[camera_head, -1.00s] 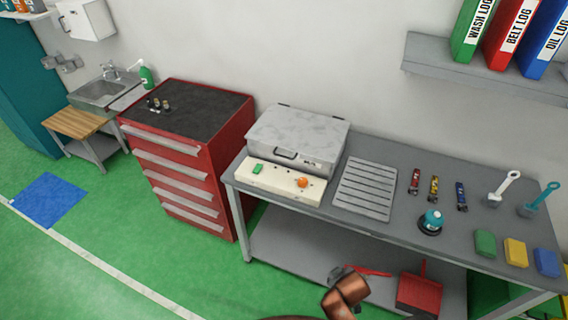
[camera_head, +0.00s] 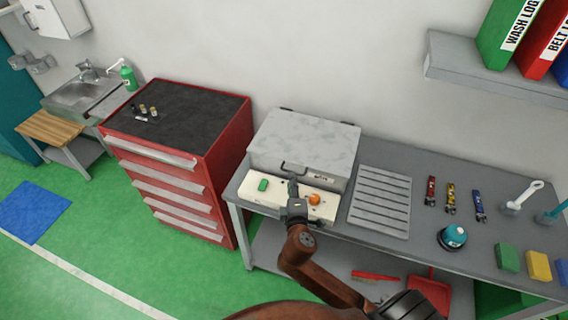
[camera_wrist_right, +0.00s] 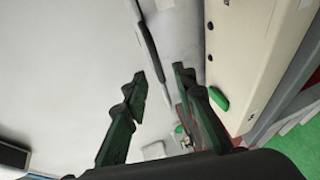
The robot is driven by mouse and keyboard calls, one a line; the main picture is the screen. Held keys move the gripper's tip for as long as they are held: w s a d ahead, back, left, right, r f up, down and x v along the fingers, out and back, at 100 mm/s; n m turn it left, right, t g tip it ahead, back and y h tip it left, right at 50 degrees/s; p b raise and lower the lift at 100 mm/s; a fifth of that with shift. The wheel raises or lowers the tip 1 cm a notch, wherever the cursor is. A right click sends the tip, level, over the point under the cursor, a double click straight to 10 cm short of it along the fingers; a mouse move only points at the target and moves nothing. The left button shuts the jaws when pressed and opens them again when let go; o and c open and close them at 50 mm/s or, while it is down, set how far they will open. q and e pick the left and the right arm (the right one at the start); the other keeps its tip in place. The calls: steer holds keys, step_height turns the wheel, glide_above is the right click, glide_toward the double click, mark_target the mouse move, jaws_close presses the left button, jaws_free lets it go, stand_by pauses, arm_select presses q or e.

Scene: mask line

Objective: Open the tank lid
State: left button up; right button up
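The tank (camera_head: 303,143) is a grey box with a closed, speckled lid at the left end of the bench. Its dark bar handle (camera_head: 291,168) is on the front face; it also shows in the right wrist view (camera_wrist_right: 150,52). A cream control panel (camera_head: 243,191) with a green button (camera_head: 263,185) and an orange knob (camera_head: 314,199) runs along the tank's front. My right gripper (camera_head: 293,181) is over the panel, just in front of the handle. In the right wrist view its fingers (camera_wrist_right: 158,88) are apart, with the handle beyond them, not between them. My left gripper is not in view.
A slatted drain plate (camera_head: 381,200) lies right of the tank. Farther right are small coloured tools, a teal-topped round item (camera_head: 453,237), brushes and sponges. A red drawer cabinet (camera_head: 184,154) stands left of the bench. A shelf (camera_head: 480,68) with binders hangs above right.

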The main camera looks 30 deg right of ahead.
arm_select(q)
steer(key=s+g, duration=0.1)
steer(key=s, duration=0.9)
arm_select(e)
steer(key=x, duration=0.5)
steer(key=shift+s+d+r, duration=0.1)
steer(key=shift+s+d, duration=0.1)
steer(key=shift+d, duration=0.2)
steer(key=shift+w+d+f, duration=0.1)
steer(key=shift+w+f, duration=0.15)
steer(key=shift+w, duration=0.35)
steer(key=shift+s+d+r, duration=0.1)
steer(key=shift+s+r, duration=0.15)
steer(key=shift+s, duration=0.05)
steer(key=shift+w+f, duration=0.1)
steer(key=shift+w, duration=0.15)
steer(key=shift+c, duration=0.6)
jaws_close()
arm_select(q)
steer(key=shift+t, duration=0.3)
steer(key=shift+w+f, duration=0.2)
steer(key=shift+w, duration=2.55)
